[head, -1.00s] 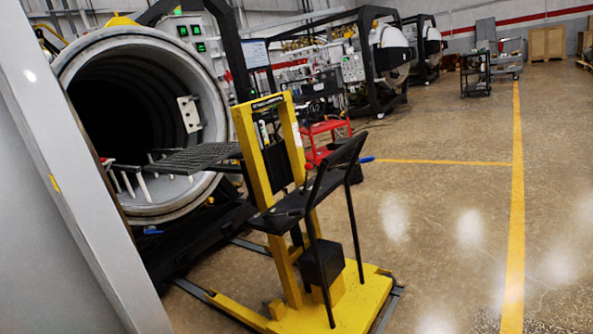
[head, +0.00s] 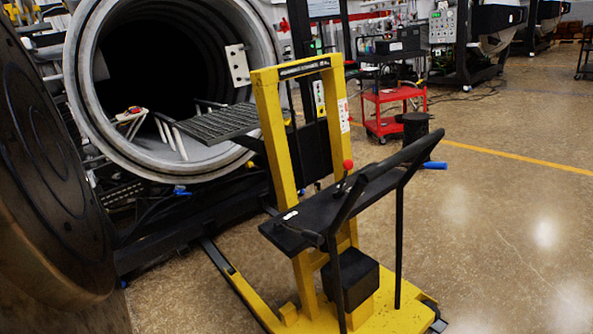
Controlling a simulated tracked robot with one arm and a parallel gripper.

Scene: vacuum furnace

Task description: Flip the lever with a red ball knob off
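The lever with a red ball knob (head: 347,165) is on the yellow lift (head: 267,110), just above its black shelf (head: 330,208). The knob sits at the top of a short dark stem that leans a little. It is to the right of the lift's right-hand yellow post, partly framed by the black push handle (head: 385,165). My gripper does not show in the head view, so I cannot see whether it is open or shut.
The open round furnace (head: 90,70) is at the back left, with a dark grate (head: 215,122) at its mouth. A large dark round door (head: 45,170) fills the left edge. A red cart (head: 395,110) stands behind the lift. The floor on the right is clear.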

